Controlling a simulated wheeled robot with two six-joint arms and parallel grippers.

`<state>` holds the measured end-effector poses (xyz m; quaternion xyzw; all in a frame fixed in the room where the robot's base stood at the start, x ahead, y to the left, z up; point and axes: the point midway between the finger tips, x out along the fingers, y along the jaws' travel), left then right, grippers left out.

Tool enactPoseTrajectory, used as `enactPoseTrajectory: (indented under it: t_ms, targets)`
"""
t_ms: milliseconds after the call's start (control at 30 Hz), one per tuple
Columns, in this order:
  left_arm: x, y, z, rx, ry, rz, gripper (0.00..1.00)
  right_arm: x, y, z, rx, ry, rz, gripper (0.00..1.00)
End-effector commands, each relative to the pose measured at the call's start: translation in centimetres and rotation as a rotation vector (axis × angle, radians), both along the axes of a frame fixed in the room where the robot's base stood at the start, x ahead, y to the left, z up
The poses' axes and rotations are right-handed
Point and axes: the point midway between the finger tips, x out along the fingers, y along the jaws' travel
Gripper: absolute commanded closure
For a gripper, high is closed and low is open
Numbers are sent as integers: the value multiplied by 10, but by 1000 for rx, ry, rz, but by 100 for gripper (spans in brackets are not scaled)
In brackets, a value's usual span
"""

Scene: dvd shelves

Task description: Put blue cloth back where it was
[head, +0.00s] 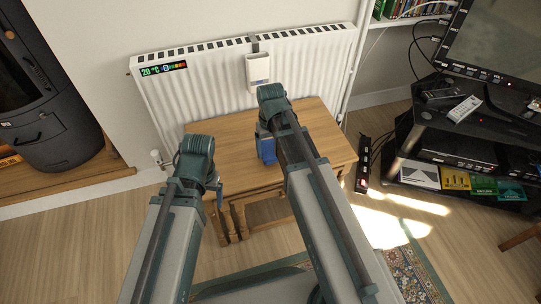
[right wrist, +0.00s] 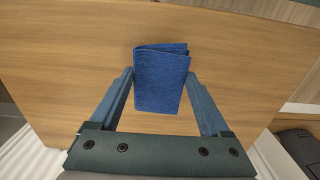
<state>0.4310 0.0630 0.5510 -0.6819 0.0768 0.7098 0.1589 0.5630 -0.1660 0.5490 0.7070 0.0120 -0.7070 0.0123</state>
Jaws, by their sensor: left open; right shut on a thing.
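The blue cloth (right wrist: 160,80) is a folded, roughly rectangular piece between the two fingers of my right gripper (right wrist: 160,88) in the right wrist view. The gripper is shut on it. In the head view the cloth (head: 266,149) shows below the right wrist, over the wooden table (head: 225,140). I cannot tell whether the cloth touches the tabletop. My left gripper (head: 219,199) is open and empty, at the left front of the table, partly hidden by its own wrist.
A white radiator (head: 205,90) stands behind the table, with a small white holder (head: 258,70) hanging on it. A black stove (head: 45,110) is at the left. A black TV stand (head: 455,145) with remotes is at the right. A power strip (head: 363,165) lies on the floor. Much of the tabletop is clear.

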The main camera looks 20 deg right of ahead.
Motion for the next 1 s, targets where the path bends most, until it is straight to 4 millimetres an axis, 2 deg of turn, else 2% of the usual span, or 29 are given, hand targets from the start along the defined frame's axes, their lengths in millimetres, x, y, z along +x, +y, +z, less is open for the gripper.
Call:
enactPoseTrajectory:
  t_ms: [300, 733, 767, 867, 1000]
  targets:
    - [0, -1, -35, -5, 0, -6, 15, 0, 0, -35, 0, 0, 0, 64]
    - [0, -1, -39, -6, 1, -8, 15, 0, 0, -38, 0, 0, 0, 64]
    - [0, -1, -38, -6, 1, -8, 15, 0, 0, -38, 0, 0, 0, 18]
    - [0, -1, -37, -6, 1, -8, 15, 0, 0, -37, 0, 0, 0, 0]
    - [0, -1, -37, -6, 1, -8, 15, 0, 0, -37, 0, 0, 0, 0]
